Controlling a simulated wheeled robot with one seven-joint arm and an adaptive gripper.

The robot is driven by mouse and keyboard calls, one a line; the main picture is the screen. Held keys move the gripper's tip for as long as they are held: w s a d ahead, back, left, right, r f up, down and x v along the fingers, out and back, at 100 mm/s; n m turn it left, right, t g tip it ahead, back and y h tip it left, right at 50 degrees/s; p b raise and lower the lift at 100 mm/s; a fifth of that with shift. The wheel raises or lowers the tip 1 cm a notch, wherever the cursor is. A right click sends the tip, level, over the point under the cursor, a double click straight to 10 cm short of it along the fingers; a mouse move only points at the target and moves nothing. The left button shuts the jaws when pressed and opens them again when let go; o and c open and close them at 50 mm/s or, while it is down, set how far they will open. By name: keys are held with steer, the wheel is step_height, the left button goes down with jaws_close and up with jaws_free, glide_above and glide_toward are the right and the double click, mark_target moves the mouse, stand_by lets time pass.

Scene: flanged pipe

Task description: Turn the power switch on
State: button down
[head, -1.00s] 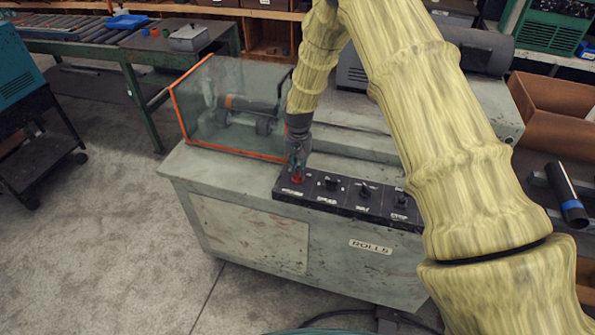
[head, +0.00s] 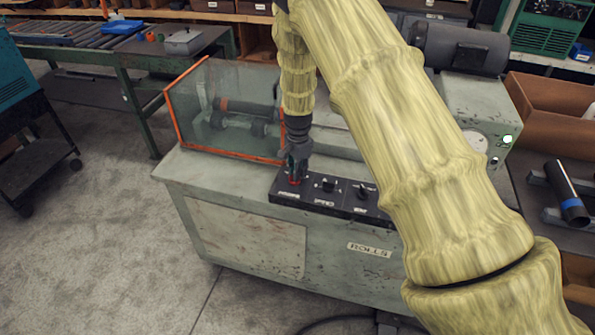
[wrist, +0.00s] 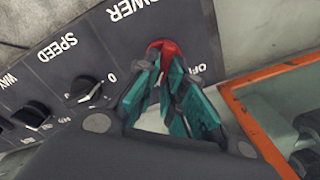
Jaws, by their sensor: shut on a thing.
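The red power switch (wrist: 166,48) sits under the upside-down POWER label in the wrist view, with "OFF" printed to its right. In the head view the red switch (head: 294,182) is at the left end of the black control panel (head: 342,207). My gripper (wrist: 163,68) has its teal finger pads drawn together at the tips on the red switch. Its fingers hide part of the switch and the other label, so I cannot tell its setting. In the head view my gripper (head: 296,170) points down onto the switch.
A clear guard with an orange frame (head: 179,122) stands close behind and left of the gripper. The speed knob (wrist: 83,90) and a black way switch (wrist: 32,113) are on the panel beside the power switch. A dark pipe with a blue band (head: 568,195) lies at right.

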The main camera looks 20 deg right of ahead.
steer(key=shift+r+m, duration=0.1)
steer(key=shift+m, duration=0.5)
steer(key=c, duration=1.5)
jaws_free()
step_height(320, 180, up, 12)
steer(key=shift+f, duration=0.1)
